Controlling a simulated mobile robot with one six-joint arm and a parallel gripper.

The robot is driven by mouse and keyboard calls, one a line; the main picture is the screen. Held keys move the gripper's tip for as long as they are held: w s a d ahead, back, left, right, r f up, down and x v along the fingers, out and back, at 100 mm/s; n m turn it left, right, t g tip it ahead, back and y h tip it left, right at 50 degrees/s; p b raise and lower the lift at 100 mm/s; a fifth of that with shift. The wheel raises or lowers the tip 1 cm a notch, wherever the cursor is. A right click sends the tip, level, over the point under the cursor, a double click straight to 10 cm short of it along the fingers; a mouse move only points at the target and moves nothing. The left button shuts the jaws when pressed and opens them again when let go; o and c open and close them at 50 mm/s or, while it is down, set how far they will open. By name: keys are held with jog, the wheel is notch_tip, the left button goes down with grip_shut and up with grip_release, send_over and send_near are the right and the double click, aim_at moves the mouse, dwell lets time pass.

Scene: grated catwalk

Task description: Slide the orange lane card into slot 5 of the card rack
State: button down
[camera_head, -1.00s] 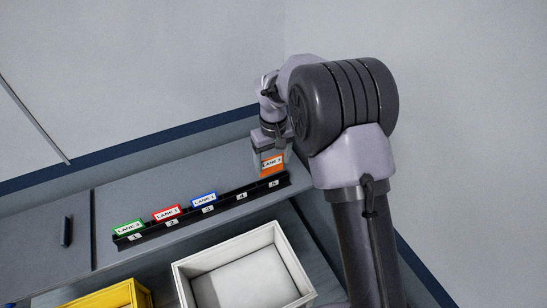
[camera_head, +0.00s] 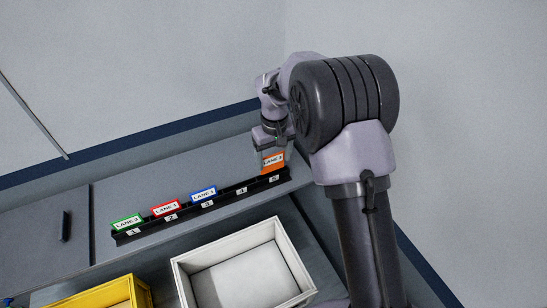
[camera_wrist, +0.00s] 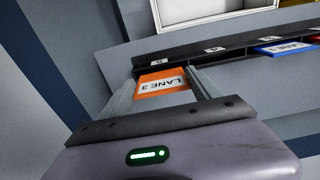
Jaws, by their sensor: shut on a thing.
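The orange lane card (camera_head: 273,163) is upright at slot 5, the right end of the black card rack (camera_head: 225,197). Its lower edge meets the rack in the head view; I cannot tell how deep it sits. My gripper (camera_head: 271,148) is above that end of the rack, shut on the card. In the wrist view, the card (camera_wrist: 162,82) lies between the two fingers of my gripper (camera_wrist: 168,84), right at the rack (camera_wrist: 180,54). Slot 4 is empty. Green (camera_head: 127,221), red (camera_head: 165,207) and blue (camera_head: 204,194) cards stand in slots 1, 2 and 3.
A white open bin (camera_head: 290,262) stands in front of the rack, and a yellow bin (camera_head: 140,292) is at the lower left. A dark handle (camera_head: 66,226) is on the grey surface at left. The wall rises behind the rack.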

jog(key=shift+f, duration=0.1)
dwell(0.5)
jog(key=shift+f+b, duration=1.65)
jog(key=shift+f, duration=0.3)
jog(key=shift+c, duration=0.3)
grip_release()
jog(key=shift+o, duration=0.3)
notch_tip(320, 180, up, 8)
jog(key=p, duration=0.5)
jog(key=shift+p, duration=0.4)
